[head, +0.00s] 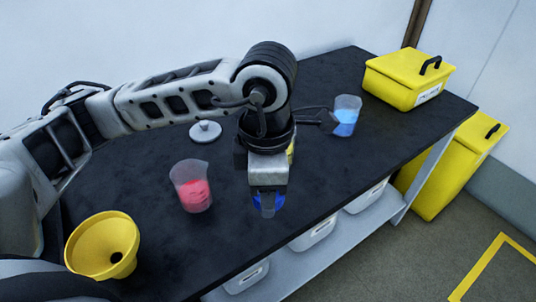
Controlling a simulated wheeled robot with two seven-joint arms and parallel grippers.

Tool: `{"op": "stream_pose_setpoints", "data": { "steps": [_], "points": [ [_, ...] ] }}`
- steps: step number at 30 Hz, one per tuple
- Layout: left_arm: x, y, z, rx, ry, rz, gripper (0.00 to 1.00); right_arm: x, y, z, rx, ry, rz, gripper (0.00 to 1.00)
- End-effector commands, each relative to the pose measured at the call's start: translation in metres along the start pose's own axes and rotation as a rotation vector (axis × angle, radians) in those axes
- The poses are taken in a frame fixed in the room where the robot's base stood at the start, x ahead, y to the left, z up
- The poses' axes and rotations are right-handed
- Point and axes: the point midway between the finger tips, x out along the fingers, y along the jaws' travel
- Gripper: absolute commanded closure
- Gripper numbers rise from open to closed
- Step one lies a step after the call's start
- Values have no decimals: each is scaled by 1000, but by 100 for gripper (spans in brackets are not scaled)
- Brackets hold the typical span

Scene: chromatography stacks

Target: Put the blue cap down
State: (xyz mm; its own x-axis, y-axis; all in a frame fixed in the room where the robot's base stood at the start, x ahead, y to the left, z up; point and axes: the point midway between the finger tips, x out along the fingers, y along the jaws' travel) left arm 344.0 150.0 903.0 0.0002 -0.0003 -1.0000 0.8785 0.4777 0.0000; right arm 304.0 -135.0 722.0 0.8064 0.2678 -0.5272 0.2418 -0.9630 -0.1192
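My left arm comes in from the left and its gripper (268,190) points down over the front part of the black table. The gripper is shut on the blue cap (279,203), whose sides show on both sides of the fingers. The middle of the cap is hidden by the fingers. Whether the cap touches the table or hangs above it, I cannot tell. My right gripper is not in view.
On the black table (330,185) stand a beaker of red liquid (193,188), a beaker of blue liquid (346,118), a yellow funnel (103,246), a pale round lid (205,131) and a yellow box (405,82). Bare tabletop lies right of the gripper. White bins (314,236) sit below.

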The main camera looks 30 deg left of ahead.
Motion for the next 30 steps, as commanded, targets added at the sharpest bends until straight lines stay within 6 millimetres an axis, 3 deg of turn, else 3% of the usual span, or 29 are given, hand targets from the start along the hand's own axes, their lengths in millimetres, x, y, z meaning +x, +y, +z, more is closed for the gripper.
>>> {"op": "stream_pose_setpoints", "data": {
  "steps": [9, 16, 24, 30],
  "points": [
    [-10, 3, -54, -878, 5, 0, 78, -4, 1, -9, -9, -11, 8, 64],
    [-17, 4, -88, -1422, 4, 2, 78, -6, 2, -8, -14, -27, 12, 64],
    [-19, 7, -102, -1694, 1, 0, 78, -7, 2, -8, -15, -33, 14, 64],
    [-3, 41, -87, -1708, 1, -5, 78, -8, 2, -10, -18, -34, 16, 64]
  ]
}}
